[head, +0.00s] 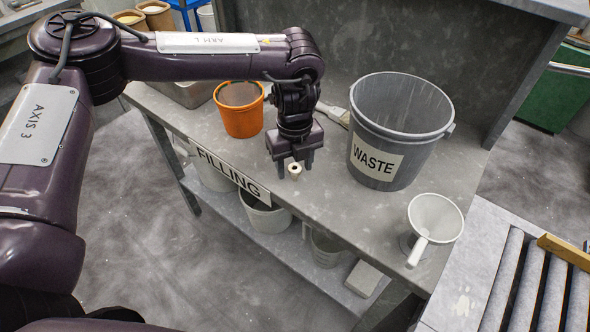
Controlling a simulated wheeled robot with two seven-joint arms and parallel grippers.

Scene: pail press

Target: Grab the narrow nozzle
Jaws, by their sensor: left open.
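A small cream-coloured piece with a dark hole in its top (295,172), which looks like the narrow nozzle, is at the front edge of the grey workbench (335,215). My left gripper (295,168) points down at it, with its fingers open and one to each side of the piece as seen from here. I cannot tell whether the fingers touch it. My right gripper is not in view.
A grey bucket labelled WASTE (385,165) stands right of the gripper. An orange pail (240,120) stands to the left behind it. A brush (333,113) lies behind. A white funnel (436,217) lies at the bench's right end. Rollers (530,280) are beyond.

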